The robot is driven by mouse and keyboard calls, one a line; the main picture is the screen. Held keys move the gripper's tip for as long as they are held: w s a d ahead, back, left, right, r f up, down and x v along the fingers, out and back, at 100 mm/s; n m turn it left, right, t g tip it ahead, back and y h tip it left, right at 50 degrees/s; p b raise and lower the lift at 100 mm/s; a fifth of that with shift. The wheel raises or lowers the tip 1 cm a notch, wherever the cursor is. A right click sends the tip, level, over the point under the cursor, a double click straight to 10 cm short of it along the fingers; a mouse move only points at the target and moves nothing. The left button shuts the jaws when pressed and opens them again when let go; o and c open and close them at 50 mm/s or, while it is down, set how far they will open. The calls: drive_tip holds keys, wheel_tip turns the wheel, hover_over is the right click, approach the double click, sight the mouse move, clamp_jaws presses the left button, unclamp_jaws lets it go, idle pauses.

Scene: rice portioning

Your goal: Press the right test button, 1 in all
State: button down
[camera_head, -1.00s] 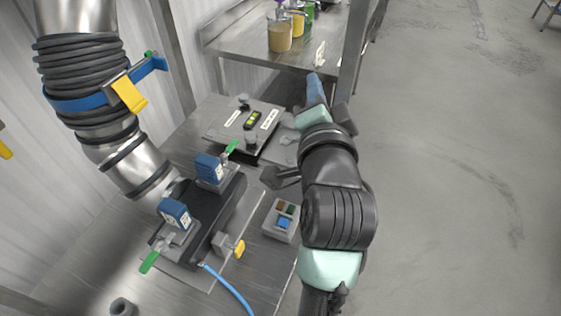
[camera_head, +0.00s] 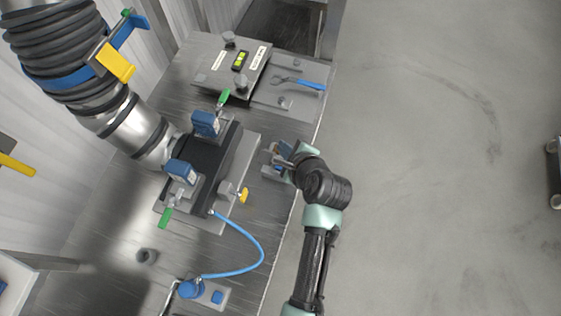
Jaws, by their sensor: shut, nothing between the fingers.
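The small grey button box (camera_head: 268,173) sits on the bench near its right edge, right of the black valve block. My gripper (camera_head: 278,160) is shut and empty, reaching in from the right over this box. The gripper covers most of the box, so the buttons are largely hidden, and I cannot tell whether the fingertips touch one. Another blue button (camera_head: 217,297) shows on a grey plate at the bottom of the view.
The black block (camera_head: 212,165) carries two blue gauges, green levers and a yellow knob (camera_head: 244,195). A blue hose (camera_head: 262,245) curves across the bench (camera_head: 190,250). A scale-like box (camera_head: 232,68) and a blue-handled tool (camera_head: 300,83) lie behind. Open floor is at right.

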wheel_tip(320, 180, down, 7)
drive_tip(key=b, duration=0.8)
drive_tip(key=shift+f, duration=0.2)
drive_tip(key=shift+f+b, duration=0.3)
drive_tip(key=shift+f, duration=0.4)
idle(1.0)
drive_tip(key=shift+f, duration=0.4)
drive_tip(key=shift+f, duration=0.5)
idle(0.5)
drive_tip(key=shift+r, duration=0.15)
drive_tip(key=shift+r+p, duration=0.75)
drive_tip(key=shift+p, duration=0.15)
drive_tip(key=shift+r, duration=0.1)
